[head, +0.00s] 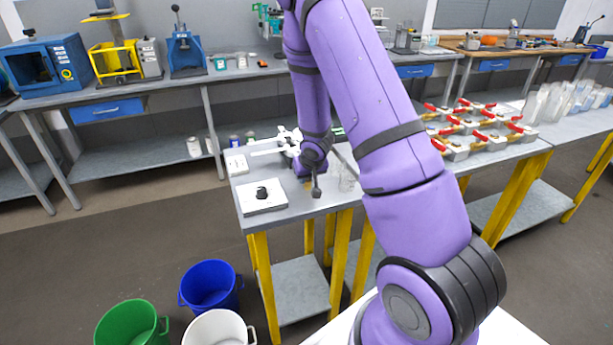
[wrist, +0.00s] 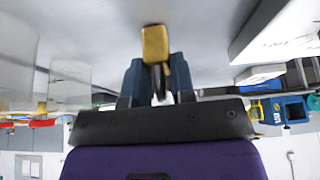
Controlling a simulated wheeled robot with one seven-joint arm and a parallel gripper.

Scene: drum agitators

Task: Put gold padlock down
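The gold padlock (wrist: 155,43) is in the upper middle of the wrist view, its body beyond the fingertips and its shackle between the fingers. My gripper (wrist: 157,80) is closed around the shackle. In the head view, a small gold patch of the padlock (head: 308,184) shows just below the end of my arm, over the grey table (head: 322,202). The fingers are mostly hidden there. The padlock is close to the tabletop, but I cannot tell whether it touches it.
A white block with a black item (head: 262,196) lies left of my gripper. Clear containers (head: 347,178) stand close on the right. Several red-handled valves (head: 480,125) fill the table further right. Blue (head: 210,285), green (head: 132,325) and white buckets (head: 218,328) stand on the floor.

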